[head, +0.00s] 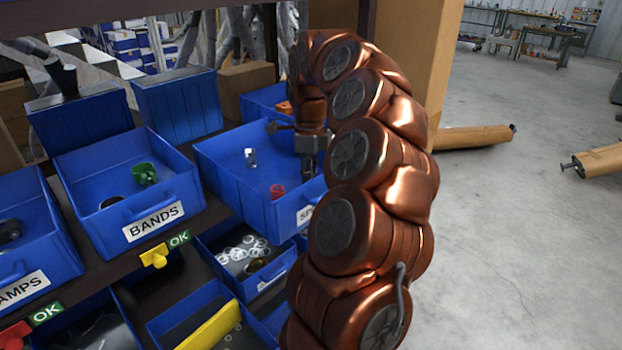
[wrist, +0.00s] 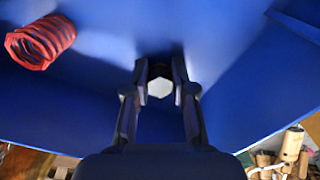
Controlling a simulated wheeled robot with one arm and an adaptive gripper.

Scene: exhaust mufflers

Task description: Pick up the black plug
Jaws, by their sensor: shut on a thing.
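My gripper (head: 308,168) reaches down into the blue bin (head: 225,185) in the middle of the head view. In the wrist view, my gripper (wrist: 160,84) has its two dark fingers closed around a small piece, the black plug (wrist: 159,70). The plug has a dark upper part and a pale, six-sided face toward the camera. It sits between the fingertips, against the blue of the bin. In the head view the plug is hidden behind the fingers and arm.
A red spring (wrist: 40,42) lies in the same bin, left of my fingers in the wrist view. A small metallic piece (head: 251,157) is also in this bin. The BANDS bin (head: 90,165) stands to the left. Bins with rings (head: 243,252) lie below. Bin walls surround my gripper.

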